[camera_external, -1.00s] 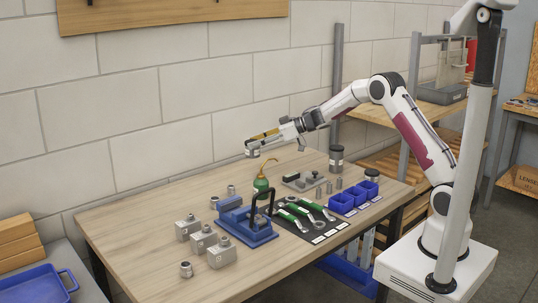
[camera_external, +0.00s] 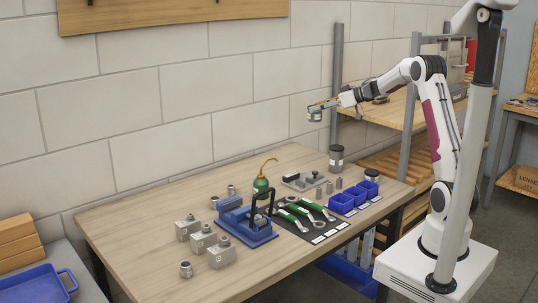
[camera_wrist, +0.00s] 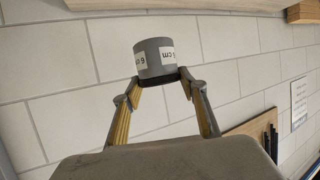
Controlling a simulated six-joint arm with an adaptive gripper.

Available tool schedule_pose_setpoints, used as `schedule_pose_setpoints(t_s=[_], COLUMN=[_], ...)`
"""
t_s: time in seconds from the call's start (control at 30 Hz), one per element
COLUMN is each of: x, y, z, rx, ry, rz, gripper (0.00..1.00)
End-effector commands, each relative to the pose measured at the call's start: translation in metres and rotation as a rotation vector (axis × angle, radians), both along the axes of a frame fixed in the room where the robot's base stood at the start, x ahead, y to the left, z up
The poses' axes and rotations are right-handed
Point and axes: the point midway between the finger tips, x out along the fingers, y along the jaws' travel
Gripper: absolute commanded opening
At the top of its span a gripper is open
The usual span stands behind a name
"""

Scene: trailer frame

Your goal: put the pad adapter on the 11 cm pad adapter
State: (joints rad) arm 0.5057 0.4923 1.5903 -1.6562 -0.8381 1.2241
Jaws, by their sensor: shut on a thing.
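A grey cylindrical pad adapter (camera_wrist: 153,58) with white labels is between my fingertips. In the external view my gripper (camera_external: 318,106) holds the adapter (camera_external: 314,115) high above the back of the table. A taller dark grey cylinder (camera_external: 336,159) with a white label stands upright at the table's back right, below and to the right of the held adapter. Its label is too small to read, so I cannot tell whether it is the 11 cm pad adapter.
Blue bins (camera_external: 341,203), a dark cylinder (camera_external: 371,175) and a grey fixture (camera_external: 303,181) stand near the labelled cylinder. A green oil can (camera_external: 261,184), a blue vise (camera_external: 246,227), wrenches (camera_external: 298,212) and metal blocks (camera_external: 203,241) are further left. The table's back left (camera_external: 150,207) is clear.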

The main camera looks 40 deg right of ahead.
Motion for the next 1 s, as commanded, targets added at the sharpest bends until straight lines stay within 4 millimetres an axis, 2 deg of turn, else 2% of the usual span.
schedule_pose_setpoints(t_s=[0.03, 0.2, 0.33, 0.4, 0.6, 1.0], x=[-0.011, -0.046, -0.072, -0.082, -0.093, -0.095], y=[-0.013, -0.046, -0.058, -0.058, -0.044, -0.039], z=[0.007, 0.017, 0.019, 0.018, 0.007, 0.005], rx=[-0.001, -0.001, 0.001, 0.0, 0.002, 0.0], ry=[-0.004, -0.004, -0.002, -0.002, -0.001, -0.002], rz=[-0.019, -0.063, -0.08, -0.077, -0.048, -0.034], gripper=[0.05, 0.05, 0.05, 0.05, 0.05, 0.05])
